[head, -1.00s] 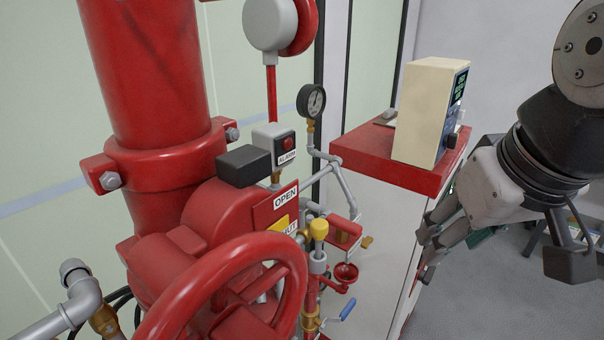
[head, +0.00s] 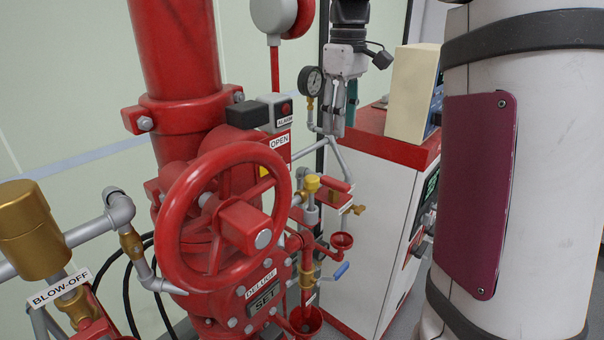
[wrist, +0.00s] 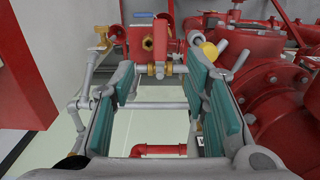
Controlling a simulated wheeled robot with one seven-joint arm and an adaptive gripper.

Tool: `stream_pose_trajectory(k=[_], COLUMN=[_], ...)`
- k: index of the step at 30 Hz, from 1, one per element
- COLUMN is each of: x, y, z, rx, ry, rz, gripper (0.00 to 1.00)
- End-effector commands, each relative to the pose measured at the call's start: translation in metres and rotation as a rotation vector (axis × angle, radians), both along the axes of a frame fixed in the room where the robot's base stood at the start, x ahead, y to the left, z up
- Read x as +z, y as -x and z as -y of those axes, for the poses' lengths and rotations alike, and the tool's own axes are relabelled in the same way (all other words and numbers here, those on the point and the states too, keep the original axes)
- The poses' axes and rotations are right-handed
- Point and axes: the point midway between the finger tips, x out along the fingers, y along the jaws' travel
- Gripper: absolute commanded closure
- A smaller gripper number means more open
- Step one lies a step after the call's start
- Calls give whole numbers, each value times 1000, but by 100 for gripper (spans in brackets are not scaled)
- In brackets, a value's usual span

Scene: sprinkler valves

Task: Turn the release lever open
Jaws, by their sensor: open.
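My gripper (head: 338,115) hangs pointing down beside the pressure gauge, above and behind the small pipework. In the wrist view its two teal-padded fingers (wrist: 168,82) are apart, with nothing held between them. A small red handle (head: 335,183) with a pale plate and brass fitting sits below the gripper in the head view; it is likely the release lever. In the wrist view a red part with a brass valve (wrist: 147,43) shows ahead, beyond the fingertips and apart from them. I cannot tell the lever's exact position.
The large red handwheel (head: 222,215) stands at front left. A gauge (head: 312,80) is close to my gripper. A red-topped cabinet (head: 385,147) carries a beige box (head: 412,95).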

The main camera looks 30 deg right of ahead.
Motion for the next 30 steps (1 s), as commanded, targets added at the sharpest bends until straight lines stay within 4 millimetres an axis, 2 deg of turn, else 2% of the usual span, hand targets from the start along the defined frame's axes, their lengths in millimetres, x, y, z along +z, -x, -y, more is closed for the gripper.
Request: stream_pose_trajectory(k=[5, 15, 21, 30], x=[-19, -85, -117, -135], y=[1, 3, 2, 1], z=[0, -1, -1, -1], rx=[0, -1, -1, -1], ry=[-1, -1, -1, 0], rz=[-3, -5, -3, 1], gripper=[58, 58, 58, 58])
